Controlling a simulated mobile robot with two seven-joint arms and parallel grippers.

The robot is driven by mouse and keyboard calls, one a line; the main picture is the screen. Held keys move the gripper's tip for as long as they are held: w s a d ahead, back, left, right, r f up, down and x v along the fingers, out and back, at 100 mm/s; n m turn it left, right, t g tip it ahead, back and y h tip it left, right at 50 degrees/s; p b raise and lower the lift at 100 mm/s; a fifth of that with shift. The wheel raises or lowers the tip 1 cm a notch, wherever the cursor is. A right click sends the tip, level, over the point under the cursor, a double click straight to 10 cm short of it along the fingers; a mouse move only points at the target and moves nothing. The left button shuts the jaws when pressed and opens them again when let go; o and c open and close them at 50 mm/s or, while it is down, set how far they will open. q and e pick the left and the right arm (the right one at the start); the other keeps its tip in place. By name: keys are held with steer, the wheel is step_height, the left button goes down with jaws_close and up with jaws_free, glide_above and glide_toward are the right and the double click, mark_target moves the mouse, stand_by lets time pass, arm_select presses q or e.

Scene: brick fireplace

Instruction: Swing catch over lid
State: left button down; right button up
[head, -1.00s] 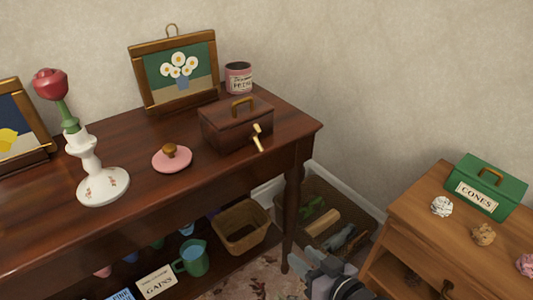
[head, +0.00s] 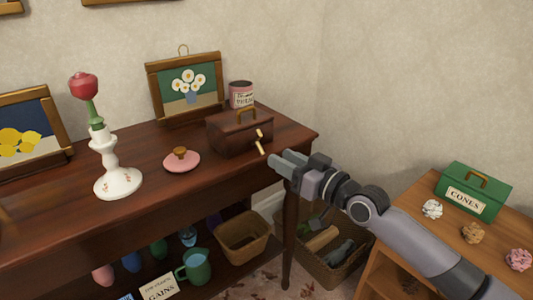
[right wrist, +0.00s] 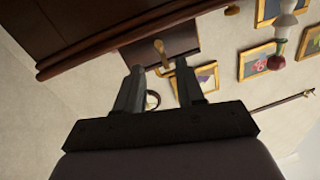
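The catch (right wrist: 161,52) also shows in the right wrist view, beyond and between the fingers. My right gripper (head: 281,164) is just right of and below the catch, apart from it. In the right wrist view the right gripper (right wrist: 161,82) has its fingers spread with nothing between them. My left gripper is not in view.
On the table (head: 60,205) are a pink lid (head: 181,161), a white candlestick (head: 117,180) with a rose, a flower picture (head: 187,85) and a pink tin (head: 241,94). A cabinet (head: 395,255) with a green CONES box (head: 469,192) stands at the right.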

mark_target(261, 147)
steer(key=shift+b+x, duration=1.1)
steer(key=shift+x, duration=2.4)
jaws_close()
